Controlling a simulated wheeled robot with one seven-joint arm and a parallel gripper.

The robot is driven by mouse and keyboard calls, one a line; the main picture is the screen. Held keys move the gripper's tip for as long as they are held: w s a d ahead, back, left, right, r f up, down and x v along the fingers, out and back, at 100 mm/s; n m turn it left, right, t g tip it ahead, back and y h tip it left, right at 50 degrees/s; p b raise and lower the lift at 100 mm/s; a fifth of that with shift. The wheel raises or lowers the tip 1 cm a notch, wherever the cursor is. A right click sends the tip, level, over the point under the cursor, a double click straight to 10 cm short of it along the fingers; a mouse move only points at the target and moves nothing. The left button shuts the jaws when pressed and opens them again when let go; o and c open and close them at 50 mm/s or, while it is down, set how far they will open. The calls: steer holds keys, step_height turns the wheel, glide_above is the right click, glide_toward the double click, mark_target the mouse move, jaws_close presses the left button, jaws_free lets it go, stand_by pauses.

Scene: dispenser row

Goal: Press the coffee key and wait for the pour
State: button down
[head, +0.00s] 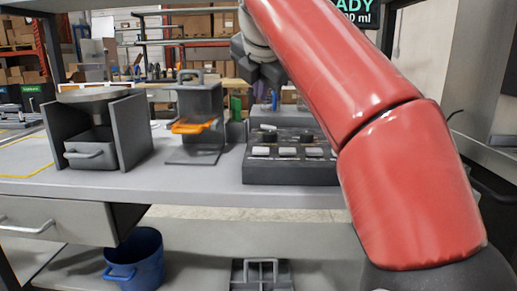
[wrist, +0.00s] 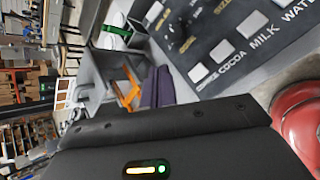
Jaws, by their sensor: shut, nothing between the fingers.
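The dark key panel (head: 290,174) stands on the counter with a row of pale keys. The wrist view shows the labels coffee, cocoa, milk and water beside them. The coffee key (wrist: 198,73) is at the near end of the row, and it looks to be the leftmost key in the head view (head: 260,151). The display (head: 354,12) reads "READY" and an ml figure, partly cut off. My gripper (head: 262,76) is shut and empty, raised above and behind the panel, apart from the keys. My red arm hides the panel's right side.
A grey drawer-like bin (head: 90,153) between two side plates and a stand with an orange part (head: 193,126) are left of the panel. The counter front between them is clear. A blue bucket (head: 134,258) stands below.

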mark_target(261, 151)
steer(key=shift+f+b, duration=2.05)
steer(key=shift+f, duration=2.3)
steer(key=shift+f, duration=0.4)
steer(key=shift+f+b, duration=0.45)
steer(key=shift+f, duration=0.05)
steer(key=shift+r+p, duration=0.9)
steer(key=shift+p, duration=0.15)
steer(key=shift+r, duration=0.1)
